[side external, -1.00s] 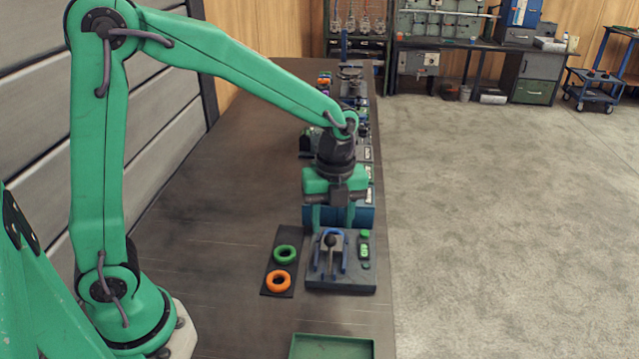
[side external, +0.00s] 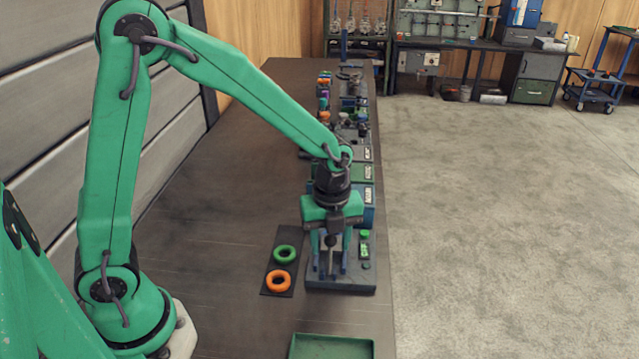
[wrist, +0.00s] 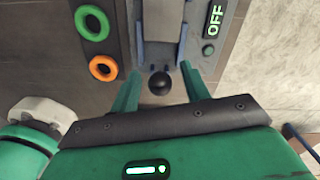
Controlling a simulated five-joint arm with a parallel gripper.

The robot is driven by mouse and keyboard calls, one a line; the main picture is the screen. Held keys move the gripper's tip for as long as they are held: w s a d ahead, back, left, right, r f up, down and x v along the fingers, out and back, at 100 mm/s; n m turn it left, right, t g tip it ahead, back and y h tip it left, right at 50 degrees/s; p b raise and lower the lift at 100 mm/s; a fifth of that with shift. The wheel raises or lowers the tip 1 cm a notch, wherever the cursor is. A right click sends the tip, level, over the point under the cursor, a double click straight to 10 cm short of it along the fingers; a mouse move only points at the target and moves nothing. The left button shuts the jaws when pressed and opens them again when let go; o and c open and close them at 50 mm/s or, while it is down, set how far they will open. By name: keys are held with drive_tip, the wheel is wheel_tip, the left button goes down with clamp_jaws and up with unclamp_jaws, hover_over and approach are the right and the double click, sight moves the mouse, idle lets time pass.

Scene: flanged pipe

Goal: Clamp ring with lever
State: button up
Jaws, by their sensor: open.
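The clamp fixture (side external: 358,284) is a dark plate on the bench, with blue side parts. Its lever ends in a black ball knob (wrist: 159,83). My gripper (side external: 331,262) is open and lowered over the fixture, fingers pointing down. In the wrist view, my gripper (wrist: 160,72) has one finger on each side of the knob, with gaps between. A green ring (side external: 285,254) and an orange ring (side external: 282,281) lie on a dark mat (side external: 269,262) left of the fixture. My gripper hides much of the clamp, and I cannot tell whether it holds a ring.
An "OFF" label (wrist: 214,20) and a green round button or lamp (wrist: 208,50) are on the fixture's right side. A green tray (side external: 331,345) is at the front. Several fixtures line the bench behind. The bench (side external: 222,250) is clear to the left.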

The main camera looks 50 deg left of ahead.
drive_tip(key=shift+f, duration=1)
clamp_jaws()
drive_tip(key=shift+w+a+f+g, duration=0.15)
drive_tip(key=shift+w+g, duration=0.05)
drive_tip(key=shift+g, duration=0.1)
unclamp_jaws()
drive_tip(key=shift+w+r, duration=0.2)
drive_tip(key=shift+r, duration=3.75)
